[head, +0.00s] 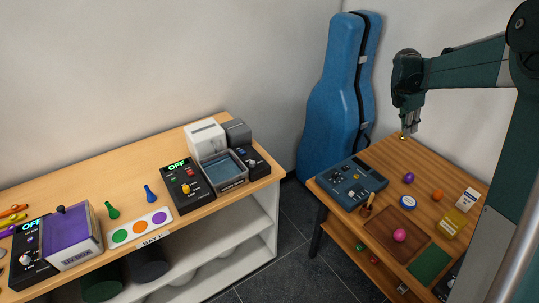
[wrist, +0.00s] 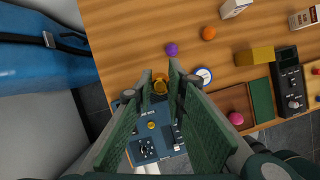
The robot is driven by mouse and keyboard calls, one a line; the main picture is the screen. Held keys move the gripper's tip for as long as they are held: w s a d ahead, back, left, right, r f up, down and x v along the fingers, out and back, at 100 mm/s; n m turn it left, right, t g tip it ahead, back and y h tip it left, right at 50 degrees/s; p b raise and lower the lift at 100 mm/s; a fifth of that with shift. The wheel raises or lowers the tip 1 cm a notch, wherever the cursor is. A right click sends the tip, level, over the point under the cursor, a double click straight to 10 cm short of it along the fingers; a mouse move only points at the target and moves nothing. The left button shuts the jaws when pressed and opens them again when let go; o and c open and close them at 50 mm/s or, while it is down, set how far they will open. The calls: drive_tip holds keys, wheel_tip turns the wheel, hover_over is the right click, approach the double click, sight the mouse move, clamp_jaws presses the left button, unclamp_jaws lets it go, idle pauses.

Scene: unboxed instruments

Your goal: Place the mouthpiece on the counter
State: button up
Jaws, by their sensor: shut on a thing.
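My gripper (head: 403,128) is raised above the back part of the right-hand wooden table (head: 405,160). In the wrist view its two green fingers (wrist: 160,75) are closed around a small brass-gold piece, which looks like the mouthpiece (wrist: 160,87). In the head view only a tiny gold spot of the mouthpiece (head: 402,137) shows below the fingertips, above the tabletop. The fingers hide part of it. The long wooden counter (head: 95,182) over white shelves stands to the left, apart from the gripper.
A blue control box (head: 347,184), purple ball (head: 408,178), orange ball (head: 437,195) and blue-white tin (head: 408,202) lie on the table. A blue instrument case (head: 330,110) stands behind. Boxes and a purple-topped case (head: 72,235) occupy the counter; its back strip is clear.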

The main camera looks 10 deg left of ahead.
drive_tip(key=w+a+n+t+p, duration=0.1)
drive_tip(key=a+n, duration=0.2)
drive_tip(key=a, duration=2.7)
drive_tip(key=s+a+n+t+y, duration=0.15)
drive_tip(key=s+a, duration=0.25)
drive_tip(key=a, duration=1)
drive_tip(key=s+a+n+g, duration=0.1)
drive_tip(key=s+a+n, duration=0.15)
drive_tip(key=a, duration=1.05)
drive_tip(key=s+a+n+y+p, duration=0.1)
drive_tip(key=s+a, duration=0.8)
drive_tip(key=a, duration=0.4)
drive_tip(key=s+a+n+y+p, duration=0.1)
drive_tip(key=s+a+n, duration=0.1)
drive_tip(key=s+a, duration=0.9)
drive_tip(key=s+a+n+t, duration=0.1)
drive_tip(key=s+a+n, duration=0.2)
drive_tip(key=s+a, duration=1.55)
drive_tip(key=shift+y, duration=0.25)
drive_tip(key=shift+w+f+p, duration=0.1)
drive_tip(key=shift+f+p, duration=0.3)
drive_tip(key=shift+f, duration=2.2)
drive_tip(key=shift+f, duration=0.1)
drive_tip(key=shift+f, duration=3.05)
